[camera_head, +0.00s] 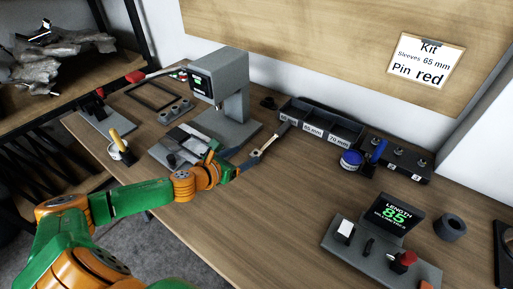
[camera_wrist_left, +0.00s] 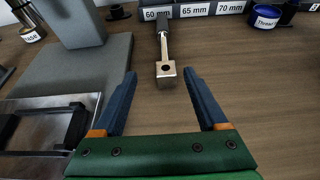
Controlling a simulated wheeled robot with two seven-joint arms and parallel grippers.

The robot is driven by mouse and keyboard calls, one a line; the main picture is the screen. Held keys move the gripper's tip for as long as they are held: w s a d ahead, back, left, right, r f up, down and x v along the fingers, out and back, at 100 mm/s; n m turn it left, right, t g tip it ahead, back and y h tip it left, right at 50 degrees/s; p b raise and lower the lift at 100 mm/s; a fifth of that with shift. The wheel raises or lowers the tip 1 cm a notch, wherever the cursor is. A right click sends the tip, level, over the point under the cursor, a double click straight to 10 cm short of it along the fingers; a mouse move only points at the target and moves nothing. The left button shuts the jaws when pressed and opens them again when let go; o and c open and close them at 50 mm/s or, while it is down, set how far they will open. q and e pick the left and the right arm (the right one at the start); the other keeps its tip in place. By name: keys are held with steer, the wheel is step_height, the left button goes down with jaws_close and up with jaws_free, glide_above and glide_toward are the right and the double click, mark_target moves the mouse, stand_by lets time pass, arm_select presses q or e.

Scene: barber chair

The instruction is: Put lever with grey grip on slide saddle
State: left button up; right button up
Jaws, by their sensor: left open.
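A lever with a dark grey grip (camera_wrist_left: 161,24) and a flat metal end with a hole (camera_wrist_left: 166,73) lies on the table in front of the label bins. It also shows in the head view as the lever (camera_head: 272,139). My left gripper (camera_wrist_left: 159,76) is open and empty, its blue fingers pointing at the lever. The metal end appears between the fingertips; I cannot tell how far apart they are in depth. In the head view my left gripper (camera_head: 246,158) is beside the press base. A metal slide with dark blocks (camera_head: 180,146), apparently the saddle, sits left of it. My right gripper is out of view.
A grey press (camera_head: 234,95) stands behind the slide. Label bins (camera_head: 318,128) and a blue-lidded jar (camera_head: 351,159) stand at the back. A cup with a yellow-handled brush (camera_head: 120,151) is at left. A length gauge (camera_head: 385,222) is at right. The front middle table is clear.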

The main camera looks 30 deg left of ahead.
mark_target(256, 152)
arm_select(q)
steer(key=x, duration=0.5)
steer(key=shift+w+d+f, duration=0.1)
steer(key=shift+d+f, duration=0.2)
steer(key=shift+d, duration=0.15)
jaws_close()
